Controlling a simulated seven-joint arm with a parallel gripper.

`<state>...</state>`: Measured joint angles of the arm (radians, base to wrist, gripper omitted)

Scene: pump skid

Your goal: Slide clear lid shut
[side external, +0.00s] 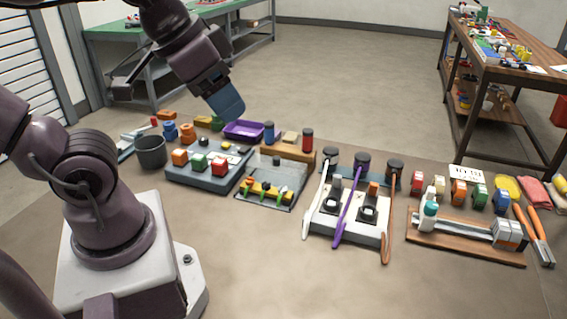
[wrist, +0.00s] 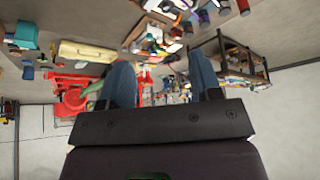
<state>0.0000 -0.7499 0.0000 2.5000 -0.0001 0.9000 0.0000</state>
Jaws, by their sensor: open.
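A shallow tray (side external: 268,204) stands near the middle of the bench in the side external view. A clear lid (side external: 288,174) appears to lie over its rear part, with a small dark knob (side external: 276,160). A yellow piece with dark and green parts (side external: 264,190) shows at the front of the tray. The lid's exact edges are hard to make out. My gripper (side external: 229,108) is above and behind the tray, to its left, apart from it. In the wrist view its two blue fingers (wrist: 163,80) are spread with nothing held between them.
Left of the tray is a grey-blue board with coloured blocks (side external: 205,170). A purple bin (side external: 244,130) and red-topped cylinder (side external: 307,140) stand behind. A white switch box with long handles (side external: 345,225) is at right. The bench front is clear.

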